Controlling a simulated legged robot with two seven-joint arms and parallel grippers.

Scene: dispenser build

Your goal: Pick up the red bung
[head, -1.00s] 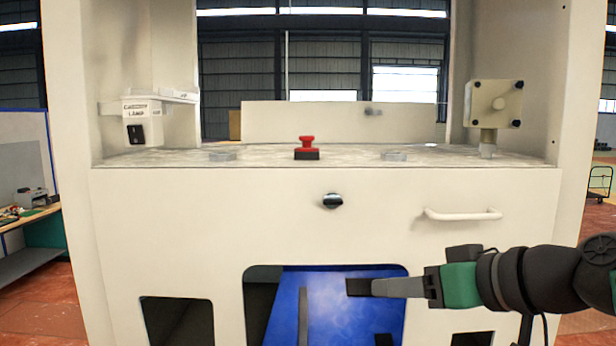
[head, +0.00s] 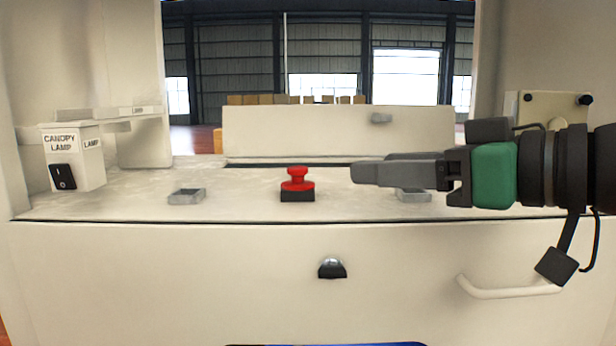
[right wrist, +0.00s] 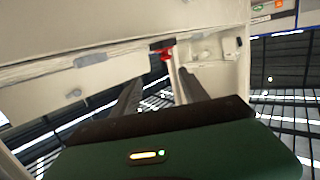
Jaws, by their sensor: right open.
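The red bung (head: 297,178) stands upright on a black square base (head: 297,196) at the middle of the counter. It has a round knob on top and a wider flange below. My right gripper (head: 356,172) is to the right of the bung at about its height, apart from it, with its fingers pointing left. In the right wrist view the bung (right wrist: 167,54) shows just beyond the two parted fingers (right wrist: 160,76), with nothing between them. My left gripper is not in view.
Grey blocks sit left (head: 187,196) and right (head: 413,195) of the bung, the right one partly behind my gripper. A canopy lamp switch box (head: 75,160) is at the left. A low panel (head: 340,133) stands behind. The front has a knob (head: 332,268) and a handle (head: 510,290).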

